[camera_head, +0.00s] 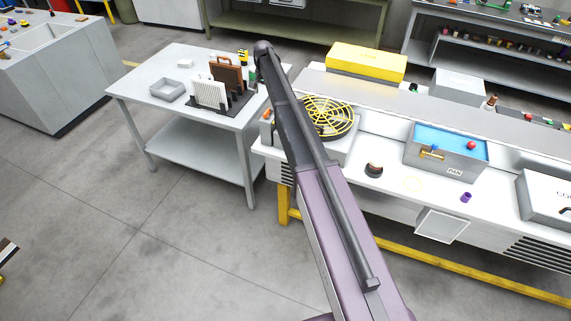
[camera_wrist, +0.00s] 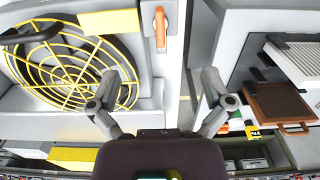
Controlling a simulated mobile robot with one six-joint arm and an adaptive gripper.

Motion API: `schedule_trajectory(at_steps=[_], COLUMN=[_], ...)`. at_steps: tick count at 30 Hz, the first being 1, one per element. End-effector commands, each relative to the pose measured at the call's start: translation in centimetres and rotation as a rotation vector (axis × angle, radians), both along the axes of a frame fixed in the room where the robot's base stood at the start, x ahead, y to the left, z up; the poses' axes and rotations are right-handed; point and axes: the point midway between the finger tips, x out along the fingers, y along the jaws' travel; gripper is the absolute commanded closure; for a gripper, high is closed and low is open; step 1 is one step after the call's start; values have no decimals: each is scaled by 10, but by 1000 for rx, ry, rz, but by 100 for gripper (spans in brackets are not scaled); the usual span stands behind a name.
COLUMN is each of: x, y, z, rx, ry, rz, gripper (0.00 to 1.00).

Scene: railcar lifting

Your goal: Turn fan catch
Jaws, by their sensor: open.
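The fan has a round yellow guard (camera_head: 330,117) and sits at the left end of the white bench; my arm covers its left part in the head view. In the wrist view the yellow guard (camera_wrist: 60,65) fills the upper left. An orange catch (camera_wrist: 160,27) stands on a pale plate right of the guard, its long side up and down in the picture. A small orange spot (camera_head: 267,115) at the bench's left end appears to be it. My gripper (camera_wrist: 161,72) is open and empty, its fingers apart, with the catch beyond the fingertips. I cannot make the gripper out in the head view.
A grey side table (camera_head: 190,110) left of the bench holds a rack of panels, a brown one (camera_wrist: 280,103) among them. A yellow box (camera_head: 366,62) stands behind the fan. A blue-topped bin (camera_head: 446,150) stands farther right. The floor in front is clear.

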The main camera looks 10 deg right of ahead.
Motion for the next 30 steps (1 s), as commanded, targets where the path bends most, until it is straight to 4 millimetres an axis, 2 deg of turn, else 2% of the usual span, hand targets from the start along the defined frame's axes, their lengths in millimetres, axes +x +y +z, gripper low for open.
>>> schedule_trajectory(at_steps=[1, 6, 18, 21, 30], x=[0, 0, 0, -13, -46], y=[0, 0, 0, 0, 0], z=[9, 23, 48, 38, 24], rx=[0, 0, 0, 0, 0], ry=[0, 0, 0, 0, 0], rz=[0, 0, 0, 13, 58], gripper=[0, 0, 0, 0, 0])
